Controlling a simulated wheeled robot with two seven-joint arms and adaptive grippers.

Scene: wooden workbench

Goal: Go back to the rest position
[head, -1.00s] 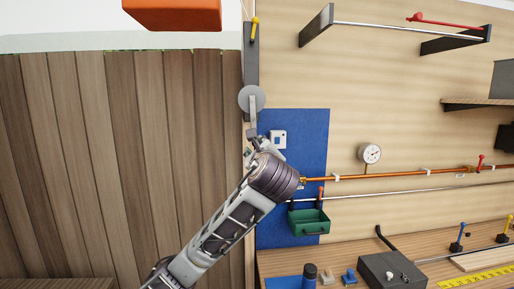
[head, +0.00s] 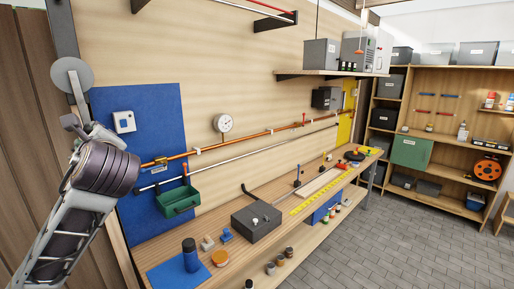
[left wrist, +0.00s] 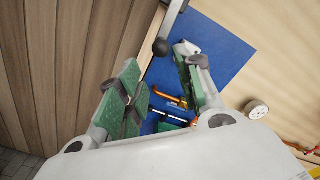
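My left arm reaches up at the left of the head view, with the left gripper (head: 84,128) just below a grey disc (head: 72,75) with a hanging lever. In the left wrist view my left gripper (left wrist: 158,82) is open, its green-padded fingers wide apart. A dark ball knob (left wrist: 160,47) on the lever shows between the fingers in that picture; I cannot tell whether they touch it. Nothing is held between the pads. My right gripper is in neither view.
A blue panel (head: 145,165), a white box (head: 124,121), a copper pipe (head: 250,138) and a green bin (head: 178,201) are close right of the gripper. The workbench (head: 225,268) carries a grey box (head: 256,221) and tools. Grey floor (head: 375,245) is open at right.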

